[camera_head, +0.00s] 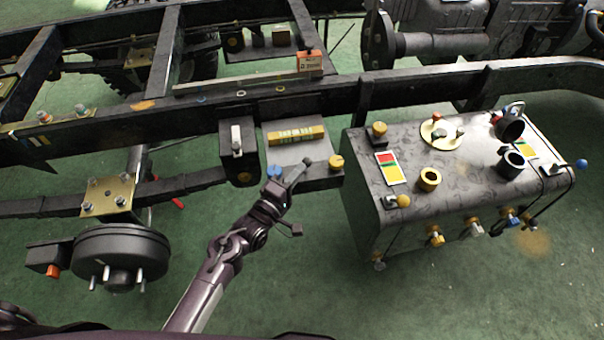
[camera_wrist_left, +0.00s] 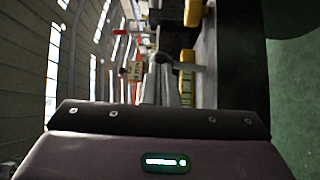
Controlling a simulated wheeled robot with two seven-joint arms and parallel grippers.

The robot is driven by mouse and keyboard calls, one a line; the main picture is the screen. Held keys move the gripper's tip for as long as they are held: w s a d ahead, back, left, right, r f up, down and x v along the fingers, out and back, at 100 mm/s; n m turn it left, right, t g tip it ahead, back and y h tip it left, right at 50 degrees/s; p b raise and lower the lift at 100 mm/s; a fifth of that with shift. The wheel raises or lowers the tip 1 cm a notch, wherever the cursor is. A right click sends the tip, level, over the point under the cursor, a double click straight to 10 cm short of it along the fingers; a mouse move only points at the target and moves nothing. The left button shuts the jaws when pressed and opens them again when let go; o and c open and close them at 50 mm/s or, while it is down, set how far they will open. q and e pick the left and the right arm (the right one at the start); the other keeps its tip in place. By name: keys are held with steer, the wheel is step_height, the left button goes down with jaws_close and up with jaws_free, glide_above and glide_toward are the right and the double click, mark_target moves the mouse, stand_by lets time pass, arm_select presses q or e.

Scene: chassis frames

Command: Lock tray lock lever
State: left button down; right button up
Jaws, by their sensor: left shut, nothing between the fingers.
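A small grey tray (camera_head: 287,154) juts from the dark chassis rail, with a yellow printed box (camera_head: 296,135) on it. A blue knob (camera_head: 274,172) and a yellow knob (camera_head: 336,161) sit at its front edge. A black bracket with a pale upright lever (camera_head: 236,138) stands just left of the tray; I cannot tell for sure which part is the lock lever. My left gripper (camera_head: 301,169) is shut and empty at the tray's front edge, between the knobs; contact cannot be told. In the left wrist view its fingers (camera_wrist_left: 164,77) are together. My right gripper is out of view.
A grey metal tank (camera_head: 360,202) with caps and valves stands to the right. A wheel hub (camera_head: 120,255) with studs is at the lower left. An orange box (camera_head: 310,61) sits on the rail behind the tray.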

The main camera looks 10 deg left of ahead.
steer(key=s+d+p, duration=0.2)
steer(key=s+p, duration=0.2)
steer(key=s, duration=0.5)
arm_select(q)
steer(key=w+r+n+g+p, duration=0.1)
steer(key=p, duration=0.2)
steer(key=w+a+r+n+g+y+p, duration=0.1)
steer(key=w+n+g+p, duration=0.1)
steer(key=p, duration=0.1)
steer(key=shift+r+n+g+p, duration=0.15)
steer(key=shift+n+g+p, duration=0.15)
steer(key=shift+w+g+p, duration=0.2)
steer(key=shift+g+p, duration=0.2)
steer(key=shift+f+b, duration=0.4)
steer(key=shift+f, duration=0.05)
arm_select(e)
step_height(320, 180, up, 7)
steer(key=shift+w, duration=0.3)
arm_select(q)
steer(key=shift+r, duration=0.15)
steer(key=shift+r+p, duration=0.75)
steer(key=shift+p, duration=0.2)
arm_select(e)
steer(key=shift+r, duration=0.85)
arm_select(q)
steer(key=shift+s, duration=0.1)
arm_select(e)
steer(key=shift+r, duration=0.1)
